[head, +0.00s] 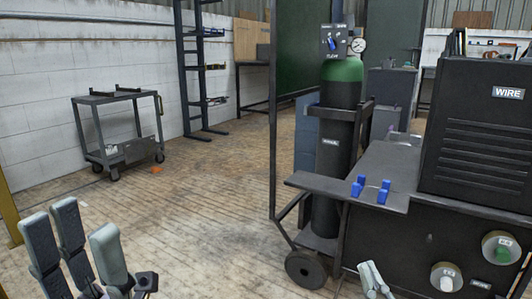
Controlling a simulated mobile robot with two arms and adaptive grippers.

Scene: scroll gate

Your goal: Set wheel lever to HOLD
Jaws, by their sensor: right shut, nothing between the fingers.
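No lever with a readable HOLD mark can be made out. A small wheel (306,270) stands on the floor at the foot of the dark cart, and no lever shows clearly beside it. A blue lever (331,44) sits on a labelled box above the green-topped gas cylinder (329,145); its lettering is too small to read. My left gripper (82,232) is at the lower left, fingers spread, empty, far from the cart. My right gripper (372,280) is shut and empty at the bottom edge, in front of the cart's lower front and right of the wheel.
A black WIRE machine (476,135) stands on the cart (390,165). Blue pegs (370,188) stand on its front shelf. Two round knobs (446,277) (502,248) are on its front panel. A grey trolley (118,125) stands by the left wall.

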